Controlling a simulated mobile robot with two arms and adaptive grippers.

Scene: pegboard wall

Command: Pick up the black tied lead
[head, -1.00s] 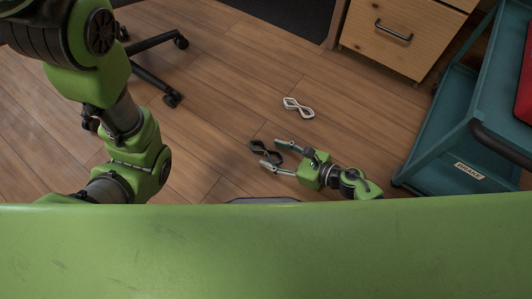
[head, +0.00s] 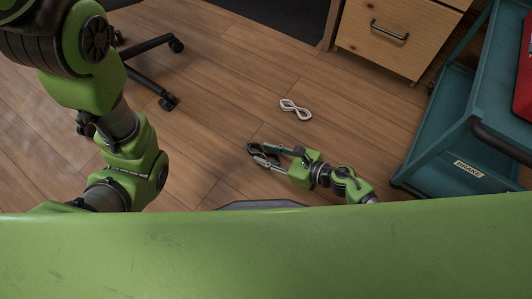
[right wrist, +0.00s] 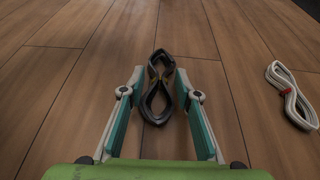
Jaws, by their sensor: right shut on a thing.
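The black tied lead (head: 250,149) is a dark figure-eight loop on or just at the wood floor. In the right wrist view the black tied lead (right wrist: 160,76) lies lengthwise between the fingers, with a yellowish tie at its waist. My right gripper (head: 264,154) is shut on it, and its fingers hide part of the lead in the head view. In the right wrist view the gripper (right wrist: 160,73) has a finger on each side of the lead. My left arm is at the left of the head view, but its gripper is out of view.
A white lead (head: 295,109) with a red tie (right wrist: 287,91) lies on the floor nearby. A wooden drawer cabinet (head: 385,50) and a teal cart (head: 455,130) stand right. A black chair base (head: 150,88) is at upper left. The floor between is clear.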

